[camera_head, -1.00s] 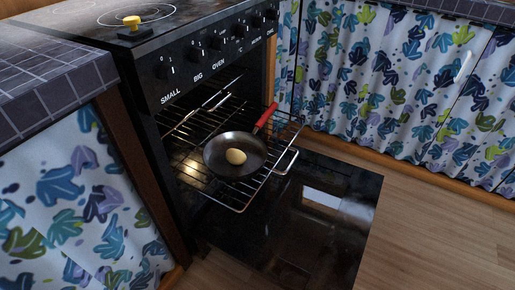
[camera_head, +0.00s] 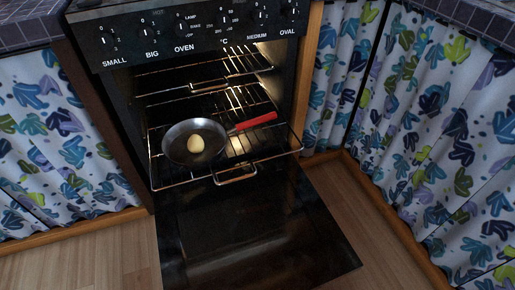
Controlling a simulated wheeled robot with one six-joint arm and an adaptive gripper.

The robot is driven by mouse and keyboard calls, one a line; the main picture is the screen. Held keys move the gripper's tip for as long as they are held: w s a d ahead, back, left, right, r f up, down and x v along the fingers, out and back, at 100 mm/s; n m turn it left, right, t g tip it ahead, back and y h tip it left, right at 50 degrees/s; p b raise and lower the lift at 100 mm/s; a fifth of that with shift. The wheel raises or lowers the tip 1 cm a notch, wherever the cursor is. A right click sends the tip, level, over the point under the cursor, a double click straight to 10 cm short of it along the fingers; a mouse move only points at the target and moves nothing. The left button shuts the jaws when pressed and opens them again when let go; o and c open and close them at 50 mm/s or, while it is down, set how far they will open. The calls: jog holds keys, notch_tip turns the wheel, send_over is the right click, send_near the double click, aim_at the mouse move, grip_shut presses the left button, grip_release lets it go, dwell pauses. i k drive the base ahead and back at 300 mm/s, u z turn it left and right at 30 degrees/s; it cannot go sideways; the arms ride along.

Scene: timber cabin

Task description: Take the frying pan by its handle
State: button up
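A dark frying pan (camera_head: 178,150) rests on the pulled-out wire oven rack (camera_head: 284,149), towards its left side. Its red handle (camera_head: 257,122) points right and slightly to the back. A yellowish, egg-like or potato-like item (camera_head: 195,144) lies in the pan. The black oven (camera_head: 135,115) is open and lit inside. My gripper is not in view.
The oven door (camera_head: 250,235) is folded down low in front, below the rack. A second rack (camera_head: 205,85) sits higher inside. Leaf-patterned curtains hang left (camera_head: 50,150) and right (camera_head: 440,140). Wooden floor (camera_head: 375,245) is free at the front right.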

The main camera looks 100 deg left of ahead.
aim_at(175, 142)
jog(key=i, duration=0.45)
jog(key=u, duration=3.7)
jog(key=i, duration=0.5)
jog(key=z, duration=0.1)
